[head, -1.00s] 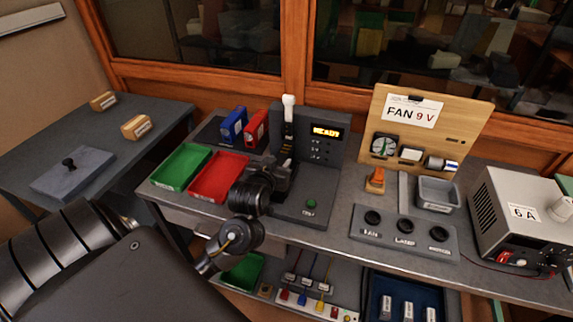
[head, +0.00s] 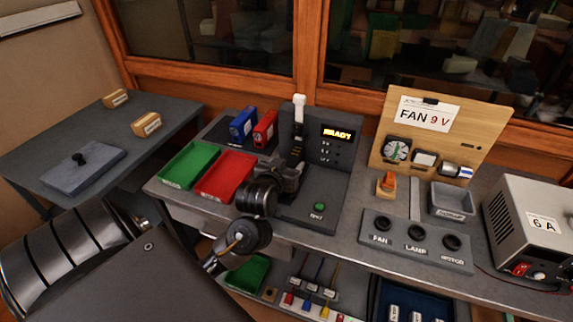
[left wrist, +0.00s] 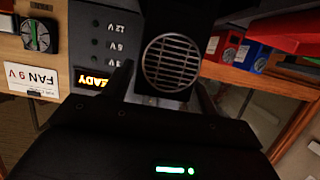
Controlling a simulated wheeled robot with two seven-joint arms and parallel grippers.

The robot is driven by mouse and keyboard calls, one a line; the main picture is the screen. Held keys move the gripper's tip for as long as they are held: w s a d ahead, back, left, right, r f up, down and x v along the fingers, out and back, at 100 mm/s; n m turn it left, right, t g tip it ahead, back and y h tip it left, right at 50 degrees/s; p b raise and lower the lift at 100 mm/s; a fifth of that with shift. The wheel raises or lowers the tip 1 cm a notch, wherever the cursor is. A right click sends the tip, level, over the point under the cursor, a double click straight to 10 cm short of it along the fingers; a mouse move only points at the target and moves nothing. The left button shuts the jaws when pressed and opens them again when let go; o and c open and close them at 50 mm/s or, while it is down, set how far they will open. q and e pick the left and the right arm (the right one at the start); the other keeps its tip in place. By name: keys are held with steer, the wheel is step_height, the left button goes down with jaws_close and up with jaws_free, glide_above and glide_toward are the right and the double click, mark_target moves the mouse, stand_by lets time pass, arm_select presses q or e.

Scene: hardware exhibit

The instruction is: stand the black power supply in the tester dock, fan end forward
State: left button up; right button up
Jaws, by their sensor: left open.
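The tester dock (head: 337,158) is a dark grey stand with a lit READY display, a white-topped lever and a green button on its base. My left gripper (head: 290,177) is at the dock's left part, its fingers open. In the left wrist view the black power supply (left wrist: 181,18) shows its round fan grille (left wrist: 172,62) facing my gripper. The open fingers of the left gripper (left wrist: 163,88) lie to either side of its lower part in the picture. In the head view my gripper and wrist hide most of the supply, so its seating cannot be told. My right gripper is out of view.
A green tray (head: 189,164) and a red tray (head: 226,175) lie left of the dock, with blue (head: 243,125) and red (head: 265,129) boxes behind them. The FAN, LAMP, MOTOR panel (head: 415,241) and a grey bench supply (head: 530,225) stand at right.

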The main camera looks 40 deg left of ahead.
arm_select(q)
steer(key=shift+r, duration=0.2)
steer(key=shift+s+d+r, duration=0.1)
steer(key=shift+s+d, duration=0.05)
steer(key=shift+s, duration=0.2)
steer(key=p+v, duration=0.6)
steer(key=v, duration=0.5)
steer(key=shift+s, duration=0.2)
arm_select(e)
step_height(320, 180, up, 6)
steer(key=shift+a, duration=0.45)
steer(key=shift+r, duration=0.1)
